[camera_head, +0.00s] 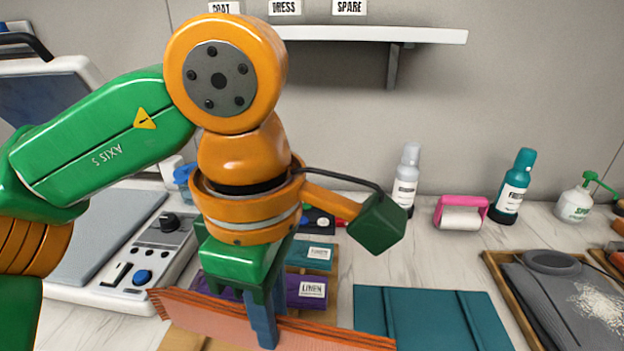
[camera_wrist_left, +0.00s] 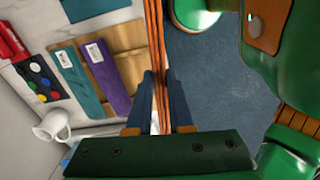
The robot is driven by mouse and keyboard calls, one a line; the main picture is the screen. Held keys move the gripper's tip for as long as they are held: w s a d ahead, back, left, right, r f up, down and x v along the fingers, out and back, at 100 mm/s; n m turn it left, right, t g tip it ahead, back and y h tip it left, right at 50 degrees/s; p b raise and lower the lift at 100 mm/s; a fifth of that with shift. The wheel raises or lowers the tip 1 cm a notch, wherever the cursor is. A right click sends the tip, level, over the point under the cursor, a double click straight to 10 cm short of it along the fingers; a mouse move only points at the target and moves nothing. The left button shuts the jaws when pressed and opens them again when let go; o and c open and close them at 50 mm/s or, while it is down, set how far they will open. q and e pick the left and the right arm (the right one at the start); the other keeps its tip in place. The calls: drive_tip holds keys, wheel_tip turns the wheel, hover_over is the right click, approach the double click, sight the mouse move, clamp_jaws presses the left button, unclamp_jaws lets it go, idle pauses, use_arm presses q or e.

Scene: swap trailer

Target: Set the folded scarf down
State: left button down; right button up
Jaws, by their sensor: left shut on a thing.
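The folded scarf (camera_head: 340,337) is a long rust-orange bundle seen edge-on, running across the bottom of the head view. My left gripper (camera_head: 262,333) is shut on it near its middle, with blue fingers either side. In the left wrist view the scarf (camera_wrist_left: 156,45) is a narrow layered strip between the fingertips (camera_wrist_left: 160,100). It appears held above the counter's front part, but the exact gap under it cannot be told. The scarf's lower edge is partly cut off in the head view. My right gripper is not in view.
Behind the scarf, a purple folded cloth (camera_head: 310,300) labelled LINEN and a teal one (camera_head: 312,262) lie on a wooden board (camera_wrist_left: 128,38). A flat teal piece (camera_head: 430,320) lies right of it. A wooden tray (camera_head: 500,276) stands far right. A white jug (camera_wrist_left: 50,127) shows too.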

sight(202, 321)
use_arm(q)
drive_tip(key=w+a+f+m+p, duration=0.1)
drive_tip(key=a+f+m, duration=0.1)
drive_tip(key=m, duration=0.3)
drive_tip(key=w+a+f+m+p, duration=0.1)
drive_tip(key=a+f+m+p, duration=0.1)
drive_tip(key=a+f+m, duration=0.1)
drive_tip(key=w+a+f+m+p, duration=0.1)
drive_tip(key=a+f+m, duration=0.2)
drive_tip(key=a+m, duration=0.2)
drive_tip(key=shift+f+m+p, duration=0.25)
drive_tip(key=shift+m+p, duration=0.15)
drive_tip(key=shift+m, duration=1.2)
drive_tip(key=shift+w, duration=0.1)
